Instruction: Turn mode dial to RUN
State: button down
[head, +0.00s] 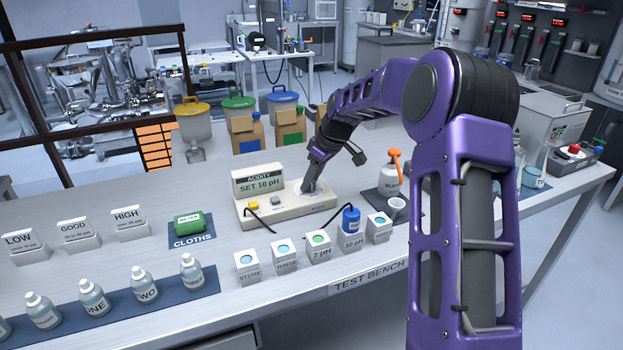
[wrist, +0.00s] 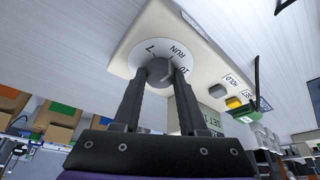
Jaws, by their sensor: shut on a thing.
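The acidity meter (head: 270,210) is a cream box on the bench, and its screen (head: 259,182) reads SET 10 pH. Its mode dial is a grey knob (wrist: 160,76) on a round white plate (wrist: 178,30), marked 7, RUN and 10 in the wrist view. My gripper (head: 309,187) reaches down to the dial at the right of the meter. In the wrist view my gripper (wrist: 162,70) is shut on the knob, with one finger on each side. The fingers partly hide the plate, and I cannot tell which mark the knob points to.
A yellow button (wrist: 233,102) and a grey button (wrist: 217,91) sit beside the dial. Labelled cups, including the 7 pH cup (head: 318,245), stand in front of the meter. A blue-topped probe (head: 351,219) stands in one cup. An orange-topped bottle (head: 391,178) is to the right.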

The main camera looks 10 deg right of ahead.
jog(key=shift+c, duration=2.2)
grip_release()
jog(key=p+v, duration=0.1)
jog(key=v, duration=1.6)
jog(key=shift+r+p, duration=0.2)
jog(key=shift+p, duration=0.1)
jog(key=shift+d, duration=0.1)
